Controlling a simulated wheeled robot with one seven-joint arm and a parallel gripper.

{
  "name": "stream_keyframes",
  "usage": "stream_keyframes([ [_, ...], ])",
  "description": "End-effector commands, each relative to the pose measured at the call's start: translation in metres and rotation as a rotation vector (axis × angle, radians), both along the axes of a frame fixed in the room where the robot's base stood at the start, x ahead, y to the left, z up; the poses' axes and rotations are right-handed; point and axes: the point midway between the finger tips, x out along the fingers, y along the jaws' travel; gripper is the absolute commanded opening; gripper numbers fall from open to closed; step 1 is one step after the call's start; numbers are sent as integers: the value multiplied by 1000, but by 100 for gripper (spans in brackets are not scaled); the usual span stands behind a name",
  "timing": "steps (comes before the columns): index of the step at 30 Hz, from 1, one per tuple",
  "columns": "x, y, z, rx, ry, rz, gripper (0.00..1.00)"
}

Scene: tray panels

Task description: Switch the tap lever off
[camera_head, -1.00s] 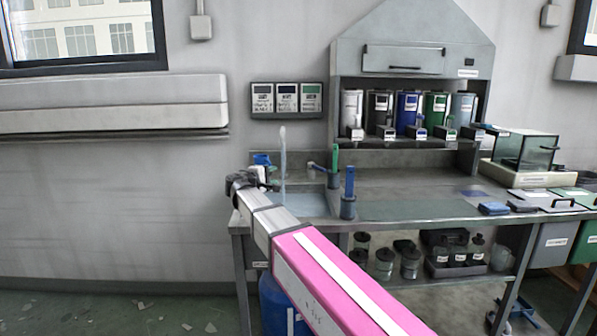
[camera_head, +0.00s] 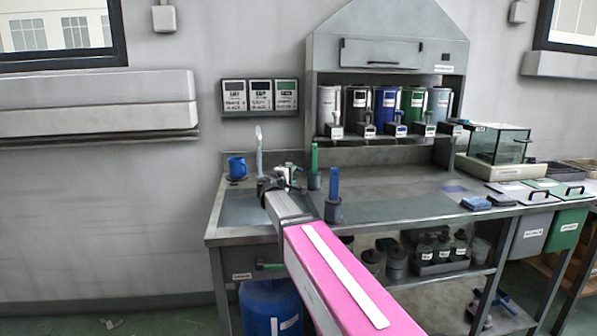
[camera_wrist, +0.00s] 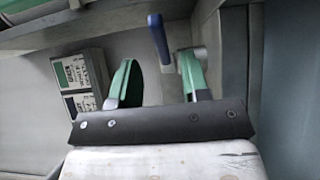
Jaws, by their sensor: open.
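The tap's pale upright spout (camera_head: 259,150) rises at the back of the sink in the head view. In the wrist view the blue tap lever (camera_wrist: 158,38) shows beyond my fingers, joined to a grey hub (camera_wrist: 198,60). It points up and to the left in that picture. My gripper (camera_wrist: 158,80) has two green fingers, open with an empty gap. The right finger overlaps the hub; whether they touch I cannot tell. In the head view my gripper (camera_head: 292,173) is over the right side of the sink, and the lever is hidden or too small to make out.
A blue mug (camera_head: 237,167) stands left of the spout. Green-handled and blue-handled tools stand in dark holders (camera_head: 333,210) close to the right of my gripper. Wall panels (camera_head: 260,96) hang behind.

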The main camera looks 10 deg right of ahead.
Motion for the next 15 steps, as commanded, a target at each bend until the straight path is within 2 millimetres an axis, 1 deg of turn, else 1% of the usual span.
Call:
stream_keyframes([
  [1, 11, -7, 0, 0, 0, -3, 43],
  [6, 33, -24, 0, 0, 0, -2, 43],
  [10, 44, -33, 0, 0, 0, -1, 43],
  [15, 51, -39, 0, 0, 0, 0, 43],
])
